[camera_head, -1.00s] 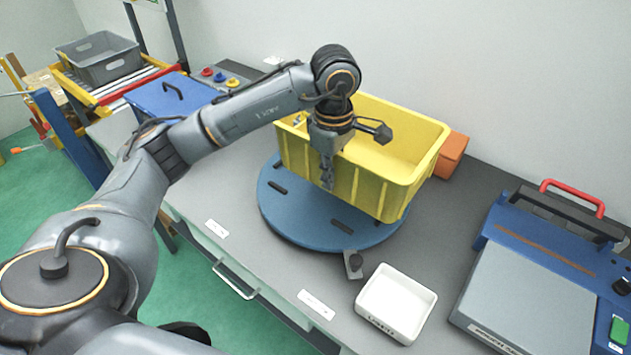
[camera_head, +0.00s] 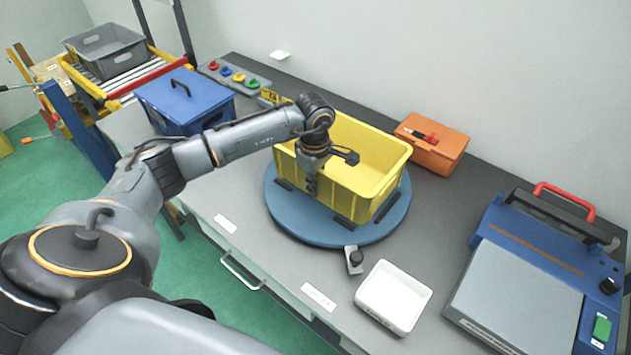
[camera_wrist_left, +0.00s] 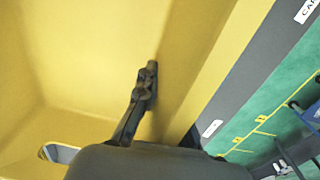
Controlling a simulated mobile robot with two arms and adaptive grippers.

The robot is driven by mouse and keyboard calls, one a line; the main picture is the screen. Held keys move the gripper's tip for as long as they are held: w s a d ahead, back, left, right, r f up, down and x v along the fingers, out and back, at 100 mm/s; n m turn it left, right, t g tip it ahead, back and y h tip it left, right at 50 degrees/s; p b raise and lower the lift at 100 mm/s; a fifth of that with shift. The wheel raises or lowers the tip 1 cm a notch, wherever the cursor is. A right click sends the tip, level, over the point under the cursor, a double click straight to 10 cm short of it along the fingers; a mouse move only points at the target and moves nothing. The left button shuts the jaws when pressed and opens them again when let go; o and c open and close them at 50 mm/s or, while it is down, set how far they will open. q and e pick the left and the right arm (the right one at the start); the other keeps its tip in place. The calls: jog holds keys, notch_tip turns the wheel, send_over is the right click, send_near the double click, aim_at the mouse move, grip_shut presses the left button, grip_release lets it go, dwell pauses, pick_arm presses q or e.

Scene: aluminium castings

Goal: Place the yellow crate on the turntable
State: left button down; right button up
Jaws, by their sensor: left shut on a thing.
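The yellow crate (camera_head: 375,150) is upright on the blue turntable (camera_head: 290,222), its base at or very close to the disc between the dark pads. My left gripper (camera_head: 311,190) is shut on the crate's near wall, with one finger outside that wall. In the left wrist view the crate's yellow inside (camera_wrist_left: 80,70) fills the left half, and a dark finger of my left gripper (camera_wrist_left: 148,85) lies against the wall. The crate hides the back of the turntable. My right gripper is not in view.
An orange box (camera_head: 432,145) stands behind the crate. A white tray (camera_head: 393,297) and a small clamp (camera_head: 353,260) are in front. A blue machine with a red handle (camera_head: 540,260) is at right, a blue lidded box (camera_head: 185,100) at left.

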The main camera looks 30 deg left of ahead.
pick_arm(q)
jog(key=c, duration=1.9)
grip_release()
jog(key=shift+f, duration=0.1)
jog(key=o, duration=0.4)
jog(key=shift+o, duration=0.2)
jog(key=shift+r, duration=0.3)
notch_tip(320, 180, up, 10)
jog(key=b, duration=0.3)
jog(key=shift+s+r+b, duration=0.1)
jog(key=shift+r+b, duration=0.15)
jog(key=shift+b, duration=0.15)
jog(key=shift+r, duration=0.65)
